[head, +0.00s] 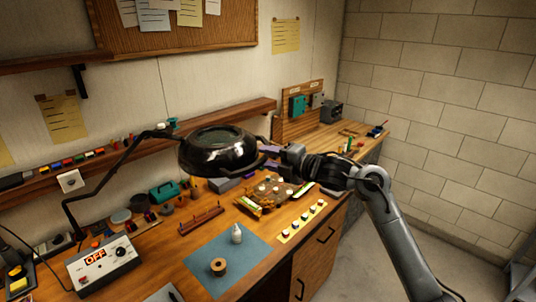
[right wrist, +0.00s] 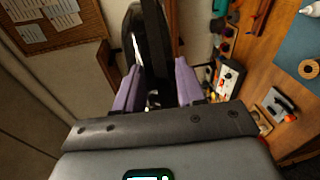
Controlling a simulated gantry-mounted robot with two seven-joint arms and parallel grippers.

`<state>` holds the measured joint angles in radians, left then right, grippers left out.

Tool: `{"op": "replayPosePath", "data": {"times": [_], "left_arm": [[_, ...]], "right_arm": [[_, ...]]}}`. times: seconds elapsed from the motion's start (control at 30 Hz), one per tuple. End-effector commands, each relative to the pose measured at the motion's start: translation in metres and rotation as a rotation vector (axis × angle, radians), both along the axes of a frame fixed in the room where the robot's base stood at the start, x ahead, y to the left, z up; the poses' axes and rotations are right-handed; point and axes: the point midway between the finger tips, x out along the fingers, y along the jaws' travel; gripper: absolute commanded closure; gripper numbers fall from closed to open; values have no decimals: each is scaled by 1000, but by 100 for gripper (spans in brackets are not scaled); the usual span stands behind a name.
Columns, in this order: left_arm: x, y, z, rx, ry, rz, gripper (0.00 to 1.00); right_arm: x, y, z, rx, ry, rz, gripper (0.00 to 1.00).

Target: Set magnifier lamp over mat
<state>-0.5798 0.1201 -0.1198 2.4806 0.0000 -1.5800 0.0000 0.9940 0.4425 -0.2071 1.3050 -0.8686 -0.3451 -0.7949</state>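The magnifier lamp's glossy black round head (head: 217,155) hangs above the workbench in the head view, behind and above the blue mat (head: 215,278). Its thin black jointed arm (head: 118,165) runs left and down behind the control box. My right gripper (head: 268,163) is at the right edge of the lamp head. In the right wrist view its two purple fingers (right wrist: 157,88) stand apart, with the black lamp head (right wrist: 150,45) between and beyond them. I cannot tell whether they touch it. My left gripper is not in view.
A white bottle (head: 237,234) and a tan roll (head: 219,266) stand on the mat. A control box (head: 103,262) reading OFF is at the left. Several small parts lie on a board (head: 268,203) below the lamp head. A shelf (head: 150,145) runs along the wall.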

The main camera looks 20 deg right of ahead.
Motion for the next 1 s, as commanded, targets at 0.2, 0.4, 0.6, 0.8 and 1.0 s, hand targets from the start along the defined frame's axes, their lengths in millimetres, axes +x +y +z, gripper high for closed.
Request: {"op": "replayPosePath", "data": {"times": [0.2,0.4,0.6,0.8,1.0], "left_arm": [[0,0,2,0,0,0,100],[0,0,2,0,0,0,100],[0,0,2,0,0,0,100],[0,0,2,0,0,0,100],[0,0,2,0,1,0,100]], "right_arm": [[6,4,-1,0,0,0,61],[6,4,-1,0,0,0,61],[6,4,-1,0,0,0,90],[6,3,-1,0,0,-1,100],[6,3,-1,0,0,-1,100]]}}
